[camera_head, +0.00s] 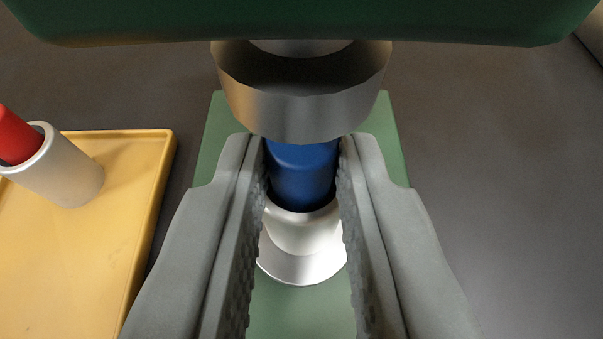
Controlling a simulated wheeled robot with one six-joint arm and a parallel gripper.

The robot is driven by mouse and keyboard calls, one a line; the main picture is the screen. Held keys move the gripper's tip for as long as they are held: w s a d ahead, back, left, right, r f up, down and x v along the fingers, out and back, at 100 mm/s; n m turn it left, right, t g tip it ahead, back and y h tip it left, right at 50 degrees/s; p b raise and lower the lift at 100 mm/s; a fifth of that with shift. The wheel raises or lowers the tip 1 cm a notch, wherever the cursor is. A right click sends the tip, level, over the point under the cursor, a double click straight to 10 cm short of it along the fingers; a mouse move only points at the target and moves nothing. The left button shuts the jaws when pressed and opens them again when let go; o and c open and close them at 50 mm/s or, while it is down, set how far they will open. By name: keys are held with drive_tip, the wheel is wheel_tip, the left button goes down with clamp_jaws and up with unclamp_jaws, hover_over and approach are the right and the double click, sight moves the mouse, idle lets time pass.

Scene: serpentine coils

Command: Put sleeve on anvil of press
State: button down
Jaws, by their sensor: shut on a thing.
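My gripper (303,160) is shut on a pale sleeve (300,232), with one finger on each side. A blue cylindrical piece (302,178) stands in the sleeve's open top. The sleeve is roughly upright over the shiny round metal anvil (300,268) of the press. I cannot tell whether the sleeve's bottom touches the anvil. The press's metal ram (300,95) hangs just above and beyond the blue piece and hides its top. The green press base (300,315) lies below, and the green press head (300,20) is at the top of the view.
A yellow tray (120,230) lies at the left, with another pale sleeve (70,178) tilted on it and a red piece (15,138) in its end. The dark grey surface (500,180) at the right is clear. Room under the ram is tight.

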drive_tip(key=shift+f, duration=0.1)
drive_tip(key=c, duration=1.3)
unclamp_jaws()
drive_tip(key=shift+r, duration=0.2)
drive_tip(key=shift+v, duration=6)
